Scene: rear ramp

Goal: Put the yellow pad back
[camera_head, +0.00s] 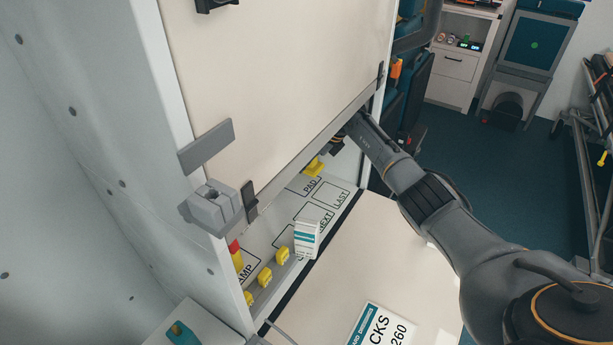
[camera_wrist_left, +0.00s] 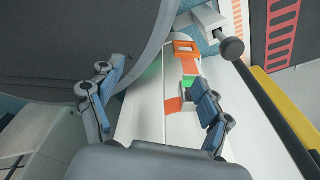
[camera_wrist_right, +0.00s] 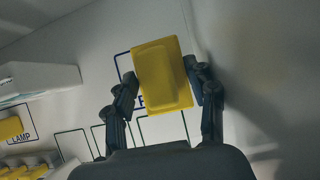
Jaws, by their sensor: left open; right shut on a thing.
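The yellow pad (camera_wrist_right: 163,76) is held between the two fingers of my right gripper (camera_wrist_right: 166,90), which is shut on it. In the head view the pad (camera_head: 314,167) shows partly below the raised panel, over the shelf by the outline marked PAD (camera_head: 308,186). The right gripper's fingers are mostly hidden there behind the panel and arm. In the right wrist view the pad covers part of a drawn outline and its lettering; whether it touches the shelf I cannot tell. My left gripper (camera_wrist_left: 155,105) is open and empty, seen only in the left wrist view.
A white box with teal bands (camera_head: 305,238) stands on the shelf (camera_head: 268,232). Several yellow pieces (camera_head: 265,277) and a red-topped yellow item (camera_head: 236,255) sit near the LAMP marking. The cream panel (camera_head: 280,70) overhangs the shelf. Outlines marked NEXT and LAST look empty.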

